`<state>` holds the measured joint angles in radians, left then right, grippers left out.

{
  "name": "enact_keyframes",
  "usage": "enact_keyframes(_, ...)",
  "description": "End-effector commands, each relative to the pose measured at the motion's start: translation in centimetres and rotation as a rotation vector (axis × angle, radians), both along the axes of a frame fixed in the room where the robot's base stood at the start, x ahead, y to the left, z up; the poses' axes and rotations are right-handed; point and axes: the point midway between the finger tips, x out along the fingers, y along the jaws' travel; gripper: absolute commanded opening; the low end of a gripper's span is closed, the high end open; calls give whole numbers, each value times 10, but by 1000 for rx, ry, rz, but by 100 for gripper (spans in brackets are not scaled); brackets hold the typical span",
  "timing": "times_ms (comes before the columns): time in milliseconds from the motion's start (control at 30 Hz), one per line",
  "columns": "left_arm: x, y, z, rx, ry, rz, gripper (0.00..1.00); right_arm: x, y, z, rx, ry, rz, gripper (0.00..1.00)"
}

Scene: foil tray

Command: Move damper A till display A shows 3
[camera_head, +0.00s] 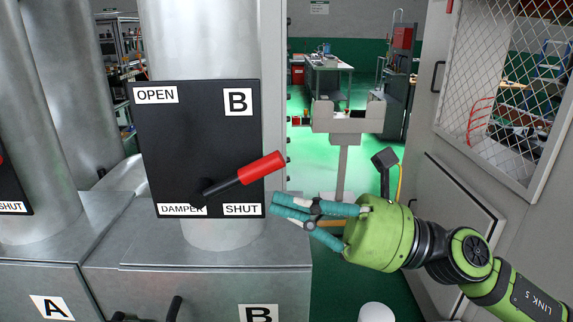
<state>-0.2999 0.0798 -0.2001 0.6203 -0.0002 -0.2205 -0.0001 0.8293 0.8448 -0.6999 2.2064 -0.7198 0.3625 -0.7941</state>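Damper A shows only in part at the left edge: a black panel (10,190) with a SHUT label and the red tip of a handle (1,160). The rest of it is cut off. Display A is not in view. An A label (51,308) marks the metal duct box below. My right gripper (273,206), green with teal fingers, is far to the right of damper A. Its fingertips are close together with nothing visible between them. They point left, just below the red grip of damper B, apart from it. My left gripper is not in view.
Damper B's black panel (180,130) has OPEN at top left and SHUT at bottom right. Its red handle (262,167) points right and slightly up. Metal duct boxes (215,283) stand in front. A grey stand (343,135) and a mesh-windowed cabinet (450,130) are behind and right.

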Motion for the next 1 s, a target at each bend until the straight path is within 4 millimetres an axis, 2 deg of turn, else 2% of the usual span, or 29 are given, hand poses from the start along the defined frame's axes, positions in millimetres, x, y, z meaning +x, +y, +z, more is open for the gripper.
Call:
enact_keyframes(33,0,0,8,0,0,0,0,1,3,8,0,1,1,0)
enact_keyframes(133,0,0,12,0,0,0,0,2,6,13,0,1,1,0)
enact_keyframes(600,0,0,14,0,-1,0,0,3,7,14,-1,2,1,0)
enact_keyframes(900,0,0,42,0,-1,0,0,5,11,31,-61,3,0,0)
enact_keyframes(1000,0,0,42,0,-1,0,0,5,12,29,-70,2,0,0)
